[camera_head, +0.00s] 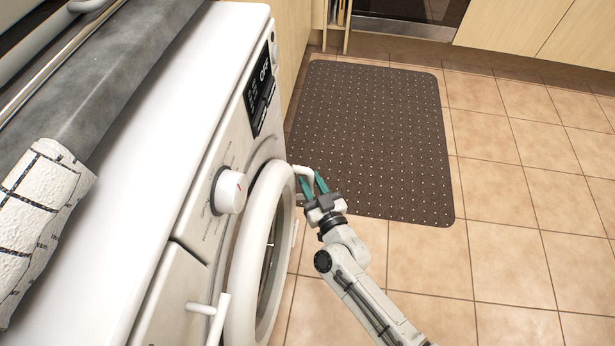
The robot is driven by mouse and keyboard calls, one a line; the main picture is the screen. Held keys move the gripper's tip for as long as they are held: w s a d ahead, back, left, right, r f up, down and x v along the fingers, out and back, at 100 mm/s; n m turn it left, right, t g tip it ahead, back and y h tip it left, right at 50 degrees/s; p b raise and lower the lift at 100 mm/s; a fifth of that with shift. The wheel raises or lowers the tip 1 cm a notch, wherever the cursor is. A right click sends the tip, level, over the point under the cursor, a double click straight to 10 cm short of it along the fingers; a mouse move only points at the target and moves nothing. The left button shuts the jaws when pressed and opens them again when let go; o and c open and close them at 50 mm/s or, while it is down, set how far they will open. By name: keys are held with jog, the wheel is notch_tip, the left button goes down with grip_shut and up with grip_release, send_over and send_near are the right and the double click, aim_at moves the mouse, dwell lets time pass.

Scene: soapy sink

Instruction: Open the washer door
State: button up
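The white washer (200,215) stands at the left, with its round white door (247,262) on the side facing the floor. The door's rim stands out from the washer front; I cannot tell whether it is ajar. A white handle (303,169) sticks out from the upper right part of the rim. My gripper (312,178) is at this handle, its two teal fingers apart, with the handle's outer end at the gap between their tips. I cannot tell whether they touch it. Part of the door's lower edge is cut off by the picture.
A control knob (229,191) and dark display (261,88) are on the washer front, and another white handle (212,314) is below. A dark dotted mat (375,135) lies on the tiled floor (520,240). The floor to the right is clear. A patterned cloth (45,205) lies at left.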

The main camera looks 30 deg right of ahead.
jog(key=shift+w, duration=1.2)
jog(key=shift+c, duration=0.2)
grip_shut()
